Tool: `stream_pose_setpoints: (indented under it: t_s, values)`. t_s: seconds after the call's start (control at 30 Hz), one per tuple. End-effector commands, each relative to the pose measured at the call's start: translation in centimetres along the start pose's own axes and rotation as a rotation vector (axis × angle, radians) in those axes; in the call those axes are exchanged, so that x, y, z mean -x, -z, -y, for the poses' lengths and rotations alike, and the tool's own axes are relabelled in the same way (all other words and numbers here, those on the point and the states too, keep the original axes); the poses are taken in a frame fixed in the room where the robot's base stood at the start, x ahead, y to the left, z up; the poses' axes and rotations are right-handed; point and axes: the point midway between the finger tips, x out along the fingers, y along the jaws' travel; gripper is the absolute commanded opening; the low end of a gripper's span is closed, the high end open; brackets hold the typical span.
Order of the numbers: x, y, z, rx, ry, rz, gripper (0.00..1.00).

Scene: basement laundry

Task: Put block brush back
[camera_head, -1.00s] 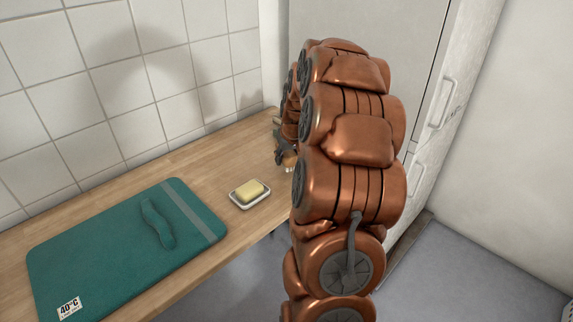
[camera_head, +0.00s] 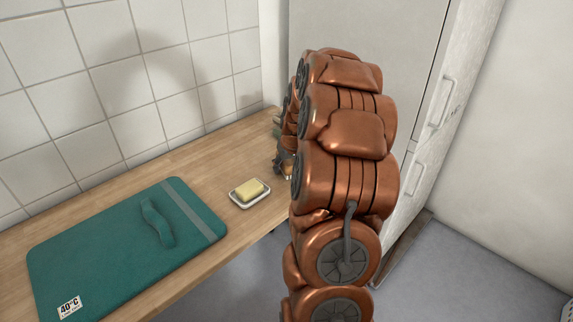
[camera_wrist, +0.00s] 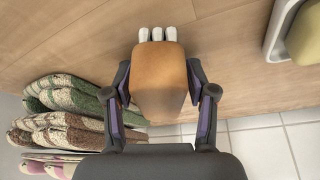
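The block brush (camera_wrist: 160,82) shows in the middle of the wrist view, a rounded orange-brown wooden block with white bristle tufts at its far end. My gripper (camera_wrist: 160,75) has a finger along each side of it, and both fingers appear to press on the block. In the head view my gripper (camera_head: 284,165) is over the far end of the wooden counter (camera_head: 205,160), mostly hidden by my copper-coloured arm. I cannot tell whether the bristles touch the counter.
A yellow soap bar (camera_head: 250,188) sits in a white dish (camera_head: 262,201), near the brush. Folded patterned cloths (camera_wrist: 62,130) are stacked beside my gripper. A teal board or mat (camera_head: 110,255) lies at the left. A tiled wall (camera_head: 150,75) borders the counter, with a pale cabinet (camera_head: 350,30) behind.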

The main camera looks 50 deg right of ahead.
Motion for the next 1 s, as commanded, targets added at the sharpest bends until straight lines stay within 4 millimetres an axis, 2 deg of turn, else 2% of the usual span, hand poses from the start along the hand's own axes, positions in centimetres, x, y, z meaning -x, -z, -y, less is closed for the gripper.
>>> stream_pose_setpoints:
  t_s: [0.3,0.47,0.67,1.0]
  values:
    - [0.0,0.0,0.0,0.000,0.000,0.000,0.65]
    - [0.7,0.2,0.0,0.000,0.000,-0.001,0.65]
    - [3.2,0.2,0.0,-0.001,0.000,-0.002,0.65]
    - [9.1,0.1,0.0,0.000,0.000,-0.002,0.65]
